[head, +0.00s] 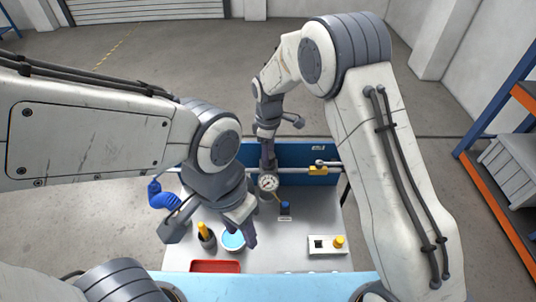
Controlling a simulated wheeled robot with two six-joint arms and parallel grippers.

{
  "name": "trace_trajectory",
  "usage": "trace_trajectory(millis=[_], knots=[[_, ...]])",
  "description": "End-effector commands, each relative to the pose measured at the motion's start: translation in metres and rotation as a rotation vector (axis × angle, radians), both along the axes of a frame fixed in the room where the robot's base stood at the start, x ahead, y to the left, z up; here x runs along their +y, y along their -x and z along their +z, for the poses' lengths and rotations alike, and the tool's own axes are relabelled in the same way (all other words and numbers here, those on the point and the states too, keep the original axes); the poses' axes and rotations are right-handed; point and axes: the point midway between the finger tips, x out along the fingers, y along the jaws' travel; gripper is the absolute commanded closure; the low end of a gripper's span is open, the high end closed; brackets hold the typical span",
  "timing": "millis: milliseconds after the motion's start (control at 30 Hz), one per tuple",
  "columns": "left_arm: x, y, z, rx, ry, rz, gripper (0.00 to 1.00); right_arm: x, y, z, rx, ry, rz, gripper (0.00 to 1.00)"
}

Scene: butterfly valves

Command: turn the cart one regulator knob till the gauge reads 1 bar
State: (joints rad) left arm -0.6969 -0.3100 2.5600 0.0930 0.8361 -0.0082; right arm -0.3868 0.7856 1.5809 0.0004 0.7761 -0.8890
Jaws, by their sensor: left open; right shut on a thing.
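The round white pressure gauge (268,183) faces up on the cart, at the pipe in front of the blue back panel (300,178). Its dial is too small to read. My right gripper (268,162) points down just behind the gauge and is shut on what appears to be the regulator knob, which the fingers mostly hide. My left gripper (211,238) is open and empty, its two fingers spread wide above the left part of the cart top (270,245), apart from the gauge.
Under my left gripper are a yellow-handled thing (203,230) in a dark holder and a light-blue-filled cup (233,240). A red tray (215,266) lies in front.

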Motion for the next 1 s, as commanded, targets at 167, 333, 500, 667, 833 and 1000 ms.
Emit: trace_trajectory(millis=[167, 333, 500, 667, 833, 1000], knots=[[0.000, 0.000, -0.007, 0.000, 0.000, 0.001, 0.57, 0.000, -0.001, 0.000, -0.003, -0.001, -0.155, 1.00], [0.000, 0.000, -0.011, 0.000, 0.000, 0.002, 0.57, 0.000, -0.001, 0.000, -0.003, -0.001, -0.287, 1.00], [0.000, 0.000, -0.013, 0.000, 0.000, 0.003, 0.57, 0.000, -0.001, 0.001, -0.003, -0.001, -0.393, 1.00], [0.000, 0.000, -0.015, 0.000, 0.000, 0.003, 0.57, 0.000, -0.001, 0.001, -0.004, 0.000, -0.462, 1.00], [0.000, 0.000, -0.016, 0.000, 0.000, 0.003, 0.57, 0.000, -0.001, 0.001, -0.004, -0.001, -0.500, 1.00], [0.000, 0.000, -0.016, 0.000, 0.000, 0.003, 0.57, 0.000, -0.001, 0.002, -0.004, -0.001, -0.514, 1.00]])
